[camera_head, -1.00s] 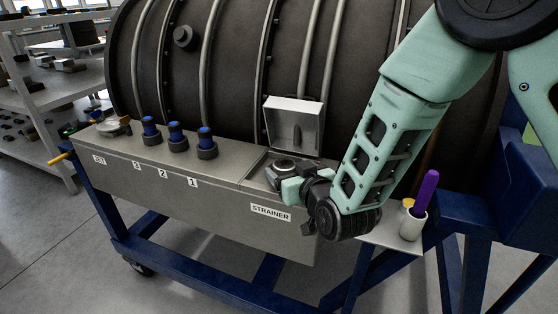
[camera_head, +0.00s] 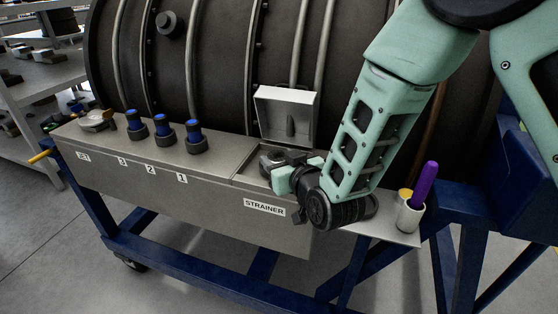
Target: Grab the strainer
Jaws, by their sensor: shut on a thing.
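My gripper (camera_head: 274,167) is at the opening in the right part of the grey bench top, above the "STRAINER" label (camera_head: 264,206). It is shut on a dark grey, rounded metal part, which I take to be the strainer (camera_head: 294,156). The strainer sits at the opening, and my gripper and wrist cover much of it. I cannot tell whether it is clear of the opening. A square hinged lid (camera_head: 270,103) with a dark grip stands open behind it.
Several blue-topped plugs (camera_head: 164,130) stand on the grey bench (camera_head: 200,170) to the left. The large dark engine casing (camera_head: 225,70) rises close behind.

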